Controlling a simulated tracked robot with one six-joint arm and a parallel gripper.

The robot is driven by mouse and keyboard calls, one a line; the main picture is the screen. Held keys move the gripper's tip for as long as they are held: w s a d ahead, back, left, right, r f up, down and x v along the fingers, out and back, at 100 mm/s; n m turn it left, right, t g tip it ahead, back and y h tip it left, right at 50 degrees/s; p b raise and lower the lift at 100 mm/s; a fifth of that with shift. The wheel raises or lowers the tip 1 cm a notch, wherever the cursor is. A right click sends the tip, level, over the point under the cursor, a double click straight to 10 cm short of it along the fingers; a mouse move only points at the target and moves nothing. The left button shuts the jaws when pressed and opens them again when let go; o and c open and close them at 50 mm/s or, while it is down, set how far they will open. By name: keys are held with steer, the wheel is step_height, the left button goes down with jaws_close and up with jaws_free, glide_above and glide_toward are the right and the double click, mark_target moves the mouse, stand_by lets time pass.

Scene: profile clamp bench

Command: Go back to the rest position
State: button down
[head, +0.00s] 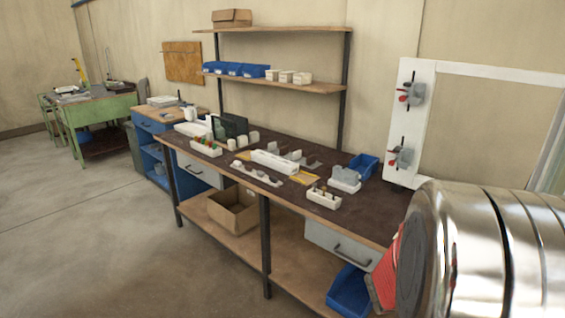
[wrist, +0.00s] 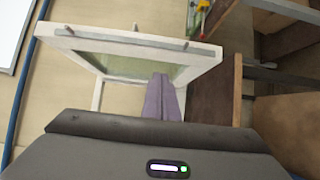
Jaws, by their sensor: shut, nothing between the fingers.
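My gripper (wrist: 163,78) shows in the wrist view as two purple-grey fingers side by side, shut with nothing between them. The fingers point towards a white frame (wrist: 140,42) and overlap its lower part in the picture; I cannot tell how far apart they are. In the head view my gripper is not seen. A large shiny metal part of my arm fills the lower right there and hides the right end of the bench.
The workbench (head: 330,214) carries white holders, small parts and a blue bin (head: 362,166). A white frame with two red-handled clamps (head: 402,157) stands at its right end. Shelves (head: 290,84) rise behind. A cardboard box (head: 232,210) sits below. The floor (head: 90,240) at left is clear.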

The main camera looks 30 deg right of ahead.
steer(key=s+a+f+g+y, duration=0.3)
steer(key=s+a+f+y, duration=0.15)
steer(key=s+f, duration=0.2)
steer(key=w+a+f+m+t+y, duration=0.1)
steer(key=a+f+y, duration=0.1)
steer(key=a, duration=0.2)
steer(key=w+a+f+y, duration=0.1)
steer(key=a+f+y, duration=0.1)
steer(key=a+y, duration=0.15)
steer(key=w+a+t+y, duration=0.25)
steer(key=w+a, duration=0.25)
steer(key=a, duration=0.4)
steer(key=w+a+t+y, duration=0.2)
steer(key=w+a+t, duration=0.25)
steer(key=a, duration=0.45)
steer(key=w+a+r+n+t+y, duration=0.1)
steer(key=a+r, duration=0.3)
steer(key=a, duration=0.4)
steer(key=w+a+r+n+t+y, duration=0.2)
steer(key=w+a+r+t, duration=0.1)
steer(key=a, duration=0.5)
steer(key=shift+w+r, duration=0.2)
steer(key=shift+r, duration=0.5)
